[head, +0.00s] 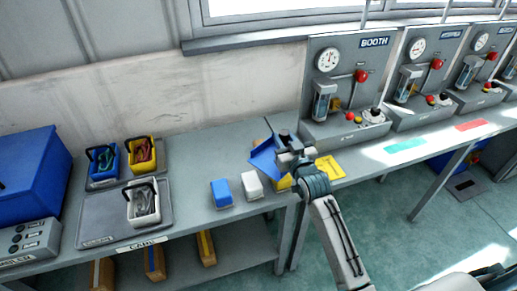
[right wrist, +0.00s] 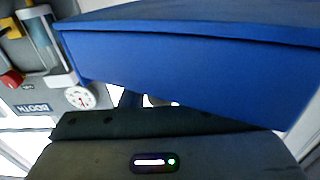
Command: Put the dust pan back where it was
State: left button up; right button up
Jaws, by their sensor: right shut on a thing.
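The blue dust pan (head: 264,159) is at my right gripper (head: 286,150), above the right end of the grey table in the head view. My right gripper is shut on the dust pan; the fingertips are partly hidden. In the right wrist view the dust pan (right wrist: 190,62) fills much of the upper picture, just beyond the gripper body. My left gripper is not in view.
Bins stand on a tray (head: 100,218) at the left. The booth panel (head: 345,90) rises behind my right gripper.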

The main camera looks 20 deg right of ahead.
aim_at(258, 150)
jog(key=a, duration=0.2)
jog(key=w+a+p, duration=0.1)
jog(key=a, duration=0.2)
jog(key=a+p, duration=0.1)
jog(key=a, duration=0.1)
jog(key=shift+w+a+f, duration=0.2)
jog(key=shift+w+f, duration=0.05)
jog(key=shift+f, duration=0.05)
jog(key=shift+a+f, duration=0.1)
jog(key=shift+f, duration=0.1)
notch_tip(258, 150, down, 3)
jog(key=shift+f+p, duration=0.1)
jog(key=shift+p, duration=0.3)
jog(key=shift+f, duration=0.15)
jog(key=shift+f+b, duration=0.5)
jog(key=shift+b, duration=0.15)
jog(key=o, duration=1)
jog(key=shift+o, duration=0.2)
